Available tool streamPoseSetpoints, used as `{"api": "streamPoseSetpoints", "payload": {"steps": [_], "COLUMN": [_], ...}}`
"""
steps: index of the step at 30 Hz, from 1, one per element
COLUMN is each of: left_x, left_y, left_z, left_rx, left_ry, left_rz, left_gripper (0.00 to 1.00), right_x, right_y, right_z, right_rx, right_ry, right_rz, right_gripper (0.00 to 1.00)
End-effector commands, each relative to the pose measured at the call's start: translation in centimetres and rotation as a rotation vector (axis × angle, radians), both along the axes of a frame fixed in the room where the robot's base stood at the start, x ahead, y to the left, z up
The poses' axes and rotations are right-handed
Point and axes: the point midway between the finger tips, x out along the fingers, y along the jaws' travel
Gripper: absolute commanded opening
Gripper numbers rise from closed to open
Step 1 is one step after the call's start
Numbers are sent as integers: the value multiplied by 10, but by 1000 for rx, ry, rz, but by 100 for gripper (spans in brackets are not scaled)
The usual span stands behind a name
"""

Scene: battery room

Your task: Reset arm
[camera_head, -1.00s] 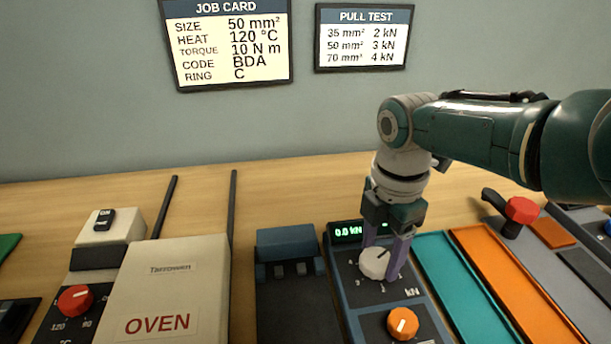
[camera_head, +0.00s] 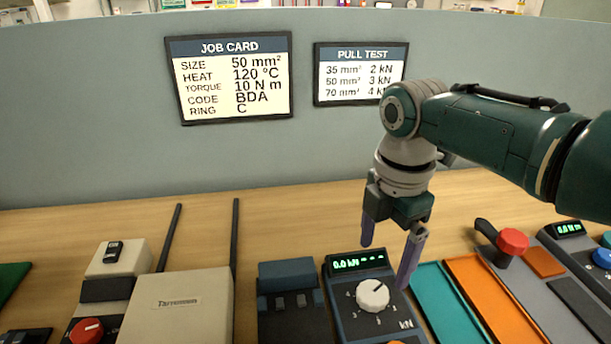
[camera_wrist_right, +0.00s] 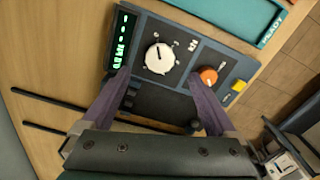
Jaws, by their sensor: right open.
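My right gripper (camera_head: 388,258) is open and empty, its two purple fingers spread apart above the pull tester (camera_head: 345,305). The tester has a green display (camera_head: 358,263) reading 0.0 kN and a white knob (camera_head: 372,295), which stands clear of the fingers. In the right wrist view the fingers (camera_wrist_right: 160,95) are wide apart, with the white knob (camera_wrist_right: 160,58) and an orange knob (camera_wrist_right: 209,76) beyond them. My left gripper is not in view.
Teal (camera_head: 442,312) and orange (camera_head: 492,300) trays lie to the right, near a red-knobbed lever (camera_head: 512,241). The oven (camera_head: 180,312) stands at left. The job card (camera_head: 232,78) and pull test card (camera_head: 360,74) hang on the back wall. Bare bench lies behind the devices.

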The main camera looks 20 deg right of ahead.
Motion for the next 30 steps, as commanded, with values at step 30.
{"api": "streamPoseSetpoints", "payload": {"steps": [30], "left_x": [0], "left_y": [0], "left_z": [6], "left_rx": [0], "left_ry": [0], "left_rz": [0], "left_gripper": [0], "right_x": [-63], "right_y": [43], "right_z": [-10], "right_rx": [27], "right_ry": [-72], "right_rz": [-341], "right_gripper": [93]}}
